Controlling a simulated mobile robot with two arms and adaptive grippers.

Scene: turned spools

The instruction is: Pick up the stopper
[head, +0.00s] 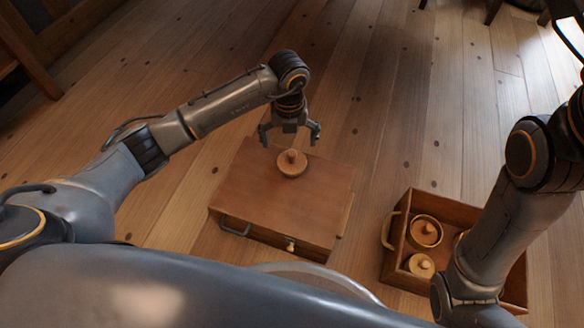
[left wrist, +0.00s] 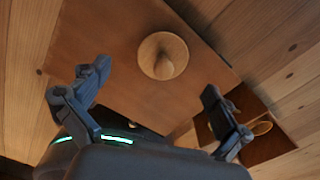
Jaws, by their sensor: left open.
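The stopper (head: 291,163) is a round, light-wood disc with a small knob on top. It sits upright on the top of a low brown wooden box (head: 258,206), near the box's far edge. In the left wrist view the stopper (left wrist: 163,56) lies beyond the fingertips, roughly between them. My left gripper (head: 289,133) is open and empty, above and just behind the stopper, apart from it. Its two spread fingers also show in the left wrist view (left wrist: 158,88). My right arm comes in at the right, and its gripper is out of view.
A wooden crate (head: 394,238) stands to the right of the box, holding turned round wooden pieces, including one with a knob (head: 421,266). My right arm covers part of it. The box has a metal handle (head: 234,228) and a small knob (head: 291,246) in front. Plank floor surrounds both.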

